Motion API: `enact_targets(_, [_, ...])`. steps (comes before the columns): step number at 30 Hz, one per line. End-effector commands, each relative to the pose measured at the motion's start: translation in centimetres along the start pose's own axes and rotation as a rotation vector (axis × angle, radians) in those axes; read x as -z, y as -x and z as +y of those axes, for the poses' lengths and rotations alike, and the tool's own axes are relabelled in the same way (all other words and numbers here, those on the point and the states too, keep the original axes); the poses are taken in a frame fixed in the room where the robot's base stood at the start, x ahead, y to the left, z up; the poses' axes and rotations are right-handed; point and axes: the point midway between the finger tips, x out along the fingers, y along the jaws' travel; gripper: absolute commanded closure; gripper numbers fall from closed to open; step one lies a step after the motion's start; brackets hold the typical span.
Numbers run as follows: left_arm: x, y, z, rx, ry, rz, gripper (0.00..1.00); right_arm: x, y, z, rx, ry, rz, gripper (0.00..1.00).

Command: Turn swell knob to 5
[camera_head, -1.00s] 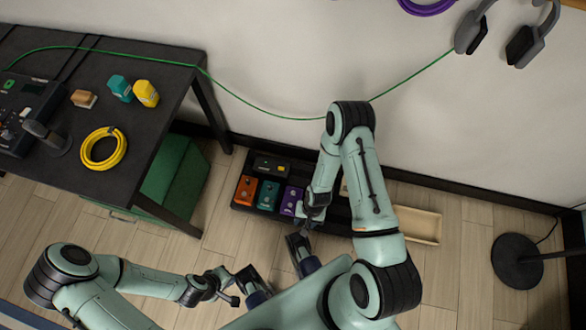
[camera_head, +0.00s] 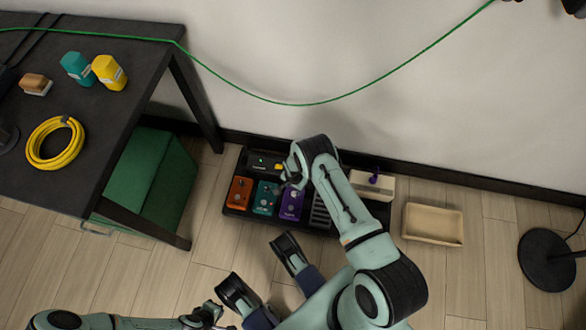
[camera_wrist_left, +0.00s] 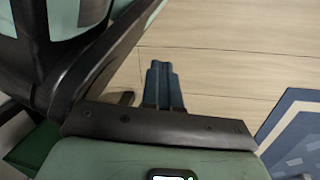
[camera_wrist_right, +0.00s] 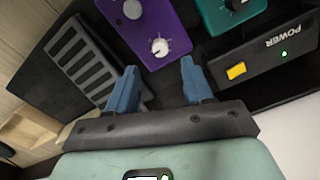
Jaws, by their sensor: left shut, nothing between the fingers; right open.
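A purple pedal (camera_head: 291,204) sits in a row on the black pedalboard (camera_head: 232,212), between a teal pedal and a grey ridged one. In the right wrist view the purple pedal (camera_wrist_right: 150,22) carries a white knob (camera_wrist_right: 159,47) with a small scale around it. I cannot read which pedal is marked swell, nor the knob's setting. My right gripper (camera_head: 290,176) is over the pedals; in its wrist view the open fingers (camera_wrist_right: 159,67) point at the white knob, which shows between and just beyond the tips. My left gripper (camera_head: 210,314) is shut and empty, low at left; its fingers (camera_wrist_left: 161,76) show over the floor.
Teal (camera_head: 265,198) and orange (camera_head: 239,191) pedals stand left of the purple one. A black power box (camera_wrist_right: 268,62) lies behind them. A dark table (camera_head: 120,150) is left.

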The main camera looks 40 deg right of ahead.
Motion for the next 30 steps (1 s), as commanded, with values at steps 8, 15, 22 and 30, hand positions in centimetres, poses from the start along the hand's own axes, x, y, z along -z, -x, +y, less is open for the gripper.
enact_targets(8, [-3.4, -2.2, -2.7, 0.053, 0.037, -0.121, 1.0, 0.0, -5.2, 0.0, 0.001, 0.001, 0.0, 0.49])
enact_targets(15, [-4.5, -2.5, -3.5, 0.07, 0.05, -0.161, 1.0, 0.0, -6.7, 0.0, 0.001, 0.001, 0.0, 0.49])
enact_targets(22, [-4.6, -2.5, -3.6, 0.071, 0.05, -0.163, 1.0, 0.0, -6.7, 0.0, 0.001, 0.001, 0.0, 0.49])
enact_targets(30, [-4.5, -2.5, -3.5, 0.07, 0.049, -0.162, 1.0, 0.0, -6.7, 0.0, 0.001, 0.001, 0.0, 1.0])
